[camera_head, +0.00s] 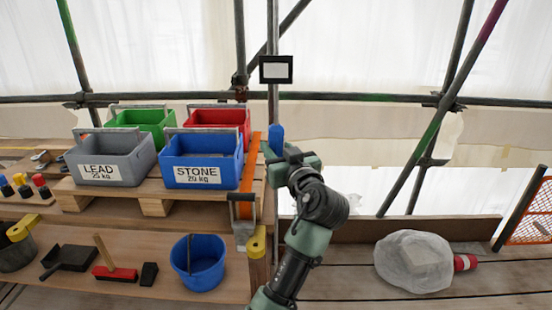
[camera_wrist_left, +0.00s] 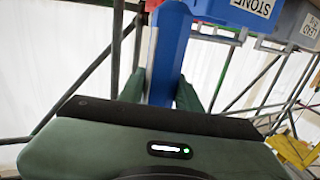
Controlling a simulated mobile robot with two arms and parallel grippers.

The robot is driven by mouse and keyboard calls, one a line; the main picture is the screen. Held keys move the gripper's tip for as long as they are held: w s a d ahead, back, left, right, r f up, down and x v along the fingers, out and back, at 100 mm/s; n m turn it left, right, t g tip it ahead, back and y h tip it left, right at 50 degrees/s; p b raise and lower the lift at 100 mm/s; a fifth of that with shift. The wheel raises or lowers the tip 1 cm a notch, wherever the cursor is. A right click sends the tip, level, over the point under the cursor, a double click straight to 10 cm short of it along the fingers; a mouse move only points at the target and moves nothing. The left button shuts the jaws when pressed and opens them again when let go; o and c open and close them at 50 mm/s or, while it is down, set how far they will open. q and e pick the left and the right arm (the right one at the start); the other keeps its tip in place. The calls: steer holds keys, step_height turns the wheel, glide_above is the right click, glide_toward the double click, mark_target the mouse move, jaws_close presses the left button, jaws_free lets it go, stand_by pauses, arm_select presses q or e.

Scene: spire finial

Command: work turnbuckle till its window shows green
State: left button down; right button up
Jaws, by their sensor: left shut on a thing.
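A blue upright piece (camera_head: 277,134), which looks like the turnbuckle's body, stands in line with the grey vertical pole, just right of the wooden shelf. My left gripper (camera_head: 284,157) is at its lower part. In the left wrist view the blue piece (camera_wrist_left: 168,55) runs down between the two green fingers of my left gripper (camera_wrist_left: 160,92), which is shut on it. A black-framed plate (camera_head: 276,69) with a pale grey face is higher on the pole. I see no green window; the gripper hides part of the blue piece. My right gripper is not in view.
A blue STONE bin (camera_head: 202,158) and a grey LEAD bin (camera_head: 110,157) stand left of the gripper, with green (camera_head: 155,120) and red (camera_head: 218,119) bins behind. A blue bucket (camera_head: 199,262) is below. A plastic-wrapped bundle (camera_head: 413,262) lies right. Scaffold poles cross behind.

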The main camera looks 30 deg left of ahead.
arm_select(q)
steer(key=shift+n+g, duration=0.3)
steer(key=shift+g, duration=0.1)
steer(key=shift+y+b, duration=0.3)
steer(key=c, duration=1)
jaws_free()
